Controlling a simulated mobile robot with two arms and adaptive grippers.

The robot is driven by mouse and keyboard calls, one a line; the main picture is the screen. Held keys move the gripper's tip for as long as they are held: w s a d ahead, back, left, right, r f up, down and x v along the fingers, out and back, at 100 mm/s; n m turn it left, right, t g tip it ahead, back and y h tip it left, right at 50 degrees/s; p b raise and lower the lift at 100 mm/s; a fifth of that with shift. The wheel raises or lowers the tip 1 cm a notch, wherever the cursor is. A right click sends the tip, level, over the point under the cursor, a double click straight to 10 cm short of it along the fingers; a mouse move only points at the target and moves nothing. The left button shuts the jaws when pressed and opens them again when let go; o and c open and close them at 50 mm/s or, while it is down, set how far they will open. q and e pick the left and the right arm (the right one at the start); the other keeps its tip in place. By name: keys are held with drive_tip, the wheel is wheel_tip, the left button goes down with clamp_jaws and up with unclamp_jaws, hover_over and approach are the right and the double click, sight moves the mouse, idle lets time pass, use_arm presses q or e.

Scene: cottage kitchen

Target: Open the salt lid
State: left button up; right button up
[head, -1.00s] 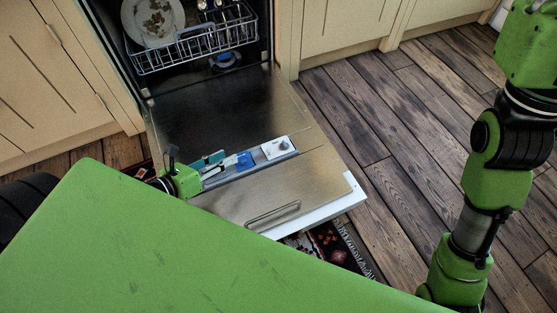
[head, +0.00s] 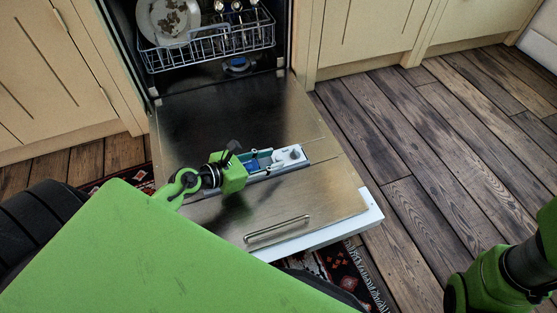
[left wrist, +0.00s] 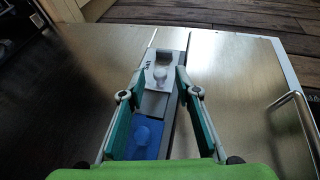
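The salt lid (head: 290,156) is a pale panel with a round knob, at the right end of the strip on the open dishwasher door (head: 330,205). In the left wrist view the salt lid (left wrist: 161,58) lies ahead, with dark lettering and a pale knob. My left gripper (head: 258,159) is over the strip. In the wrist view the left gripper (left wrist: 160,78) is open, its teal-padded fingers on either side of the strip, with nothing held between them. I cannot tell how high the fingertips are above the lid. My right gripper is out of view.
A blue lid (left wrist: 148,138) lies on the strip nearer my left wrist. The dish rack (head: 210,45) with a plate (head: 170,18) stands at the back. A door handle (head: 277,229) sticks up at the front. Wooden floor (head: 420,150) is clear on the right.

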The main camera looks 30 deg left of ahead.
sight(278, 157)
use_arm(q)
drive_tip(key=shift+b+x, duration=0.4)
drive_tip(key=shift+x, duration=1.3)
clamp_jaws()
drive_tip(key=shift+r, duration=0.1)
